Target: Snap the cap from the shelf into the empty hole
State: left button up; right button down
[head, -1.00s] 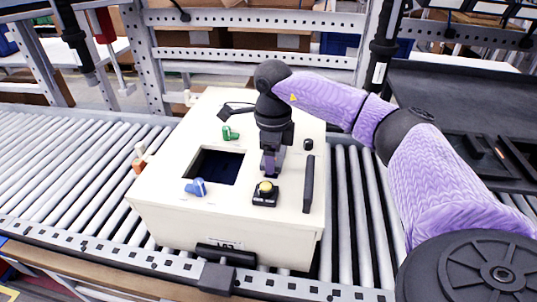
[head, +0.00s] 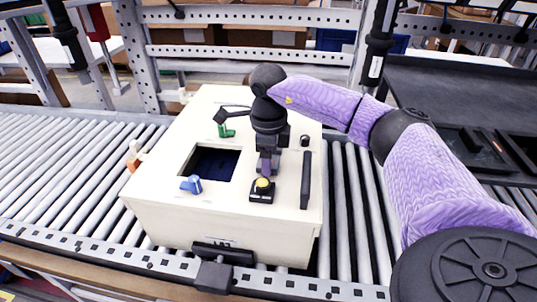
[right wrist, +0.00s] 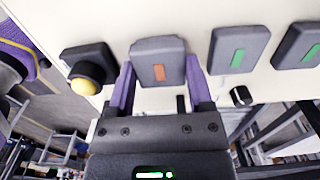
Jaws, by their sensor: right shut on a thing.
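My right gripper (head: 265,172) is over the right part of a white box's top, just behind a yellow button. In the right wrist view its purple fingers (right wrist: 160,82) are shut on a dark grey cap (right wrist: 160,55) with an orange mark. The cap is close to the pale surface; I cannot tell whether it touches or is seated. Two similar dark caps with green marks (right wrist: 238,50) (right wrist: 298,45) are to its right. The empty hole is not clearly visible. In the head view the gripper hides the cap. My left gripper is not in view.
The white box (head: 165,216) stands on a roller conveyor (head: 60,170). Its top has a square opening (head: 212,163), a blue knob (head: 192,184), a green knob (head: 226,131), the yellow button (head: 262,184) and a black handle (head: 306,180). A dark shelf (head: 450,95) is at the right.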

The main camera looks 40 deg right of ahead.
jog(key=shift+f, duration=0.3)
dwell(0.7)
jog(key=shift+f, duration=0.15)
dwell(0.4)
grip_release()
notch_tip(320, 180, up, 10)
jog(key=shift+p, duration=1.25)
jog(key=shift+f, duration=0.1)
